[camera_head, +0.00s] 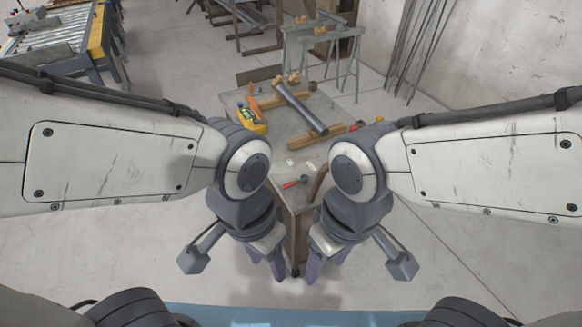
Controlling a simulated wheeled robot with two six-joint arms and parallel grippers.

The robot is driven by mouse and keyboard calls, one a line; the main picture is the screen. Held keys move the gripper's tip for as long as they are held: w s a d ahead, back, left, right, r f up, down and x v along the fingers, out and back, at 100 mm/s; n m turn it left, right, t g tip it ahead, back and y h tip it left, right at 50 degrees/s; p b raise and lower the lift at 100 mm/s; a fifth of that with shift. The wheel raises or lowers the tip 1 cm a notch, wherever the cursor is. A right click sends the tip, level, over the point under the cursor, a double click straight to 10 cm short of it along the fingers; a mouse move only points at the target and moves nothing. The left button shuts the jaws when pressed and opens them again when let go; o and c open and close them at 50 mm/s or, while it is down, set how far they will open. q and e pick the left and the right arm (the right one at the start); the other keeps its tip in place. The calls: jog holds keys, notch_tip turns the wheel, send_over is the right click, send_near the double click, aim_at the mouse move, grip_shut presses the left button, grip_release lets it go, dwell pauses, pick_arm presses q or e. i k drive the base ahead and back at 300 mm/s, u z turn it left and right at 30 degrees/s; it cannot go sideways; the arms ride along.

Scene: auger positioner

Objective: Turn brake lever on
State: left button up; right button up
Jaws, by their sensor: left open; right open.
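My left gripper (275,266) hangs in front of the near end of a workbench (250,152), fingers pointing down and empty. My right gripper (318,268) hangs close beside it on the right, also open and empty. Both are near the bench's front corner and touch nothing that I can make out. A small red-handled piece with a dark end (296,183) is on the near part of the bench top, between my two wrists. I cannot tell whether it is the brake lever. No other clear brake lever shows; my arms hide part of the bench.
A grey metal tube (301,109) rests on wooden blocks (315,137) on the bench. A yellow tool (251,121) lies to its left. Metal trestles (318,46) stand behind. A roller conveyor (45,38) is at the far left. Rods (412,40) lean on the right wall.

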aim_at(304, 179)
jog(key=u, duration=0.65)
jog(key=i, duration=1.05)
jog(key=z, duration=1.4)
